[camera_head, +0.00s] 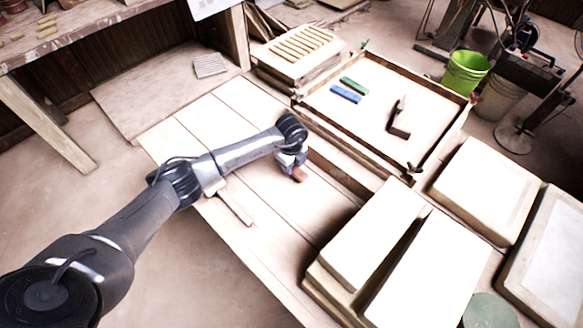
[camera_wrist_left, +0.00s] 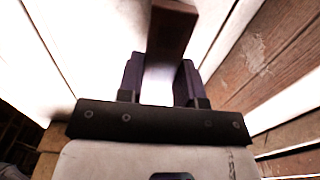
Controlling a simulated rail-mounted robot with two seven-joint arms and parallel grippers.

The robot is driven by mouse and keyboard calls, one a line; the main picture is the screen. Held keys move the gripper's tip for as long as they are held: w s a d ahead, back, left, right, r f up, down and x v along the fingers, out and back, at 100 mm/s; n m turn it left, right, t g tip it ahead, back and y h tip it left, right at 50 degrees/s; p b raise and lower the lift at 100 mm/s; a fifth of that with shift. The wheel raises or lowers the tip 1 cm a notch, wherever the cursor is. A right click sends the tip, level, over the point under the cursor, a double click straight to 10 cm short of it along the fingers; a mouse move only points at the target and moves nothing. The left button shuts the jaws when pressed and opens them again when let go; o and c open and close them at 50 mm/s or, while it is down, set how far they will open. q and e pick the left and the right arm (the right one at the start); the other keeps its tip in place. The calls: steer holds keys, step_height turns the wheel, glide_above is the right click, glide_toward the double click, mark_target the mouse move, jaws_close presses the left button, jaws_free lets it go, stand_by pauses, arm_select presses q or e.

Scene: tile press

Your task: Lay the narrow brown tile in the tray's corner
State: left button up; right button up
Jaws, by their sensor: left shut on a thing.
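My left gripper (camera_head: 292,163) is shut on the narrow brown tile (camera_head: 299,174) and holds it over the pale plank table, in front of the tray. In the left wrist view the tile (camera_wrist_left: 172,30) sticks out beyond the two dark fingers (camera_wrist_left: 160,78). The tray (camera_head: 435,100) is a wooden-framed square with a pale bed. A green tile (camera_head: 354,85) and a blue tile (camera_head: 345,94) lie in it towards the far left. A dark L-shaped piece (camera_head: 398,122) stands in it right of the middle. My right gripper is not in view.
A stack with ribbed strips (camera_head: 298,45) stands behind the tray's left side. Pale slabs (camera_head: 430,265) fill the front right of the table. A thin stick (camera_head: 235,207) lies near my left arm. A green bucket (camera_head: 465,72) stands beyond the tray.

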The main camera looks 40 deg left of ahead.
arm_select(q)
steer(key=w+d+r+m+p, duration=0.2)
steer(key=d+r+m, duration=0.8)
steer(key=m, duration=0.4)
steer(key=s+d+r+n, duration=0.4)
steer(key=s+d+n, duration=0.1)
steer(key=n, duration=1.2)
steer(key=s+d+r+n, duration=0.4)
steer(key=s+n, duration=0.1)
steer(key=n, duration=1.2)
steer(key=s+a+r+p, duration=0.1)
steer(key=s+r+p, duration=0.2)
steer(key=r+p, duration=1)
steer(key=s+a+r+m+p, duration=0.1)
steer(key=s+r+p, duration=0.2)
steer(key=r+p, duration=1)
steer(key=s+a+r+p, duration=0.1)
steer(key=s+r+p, duration=0.2)
steer(key=r+p, duration=1)
step_height(320, 180, up, 7)
steer(key=shift+s+f, duration=0.1)
steer(key=shift+s, duration=0.05)
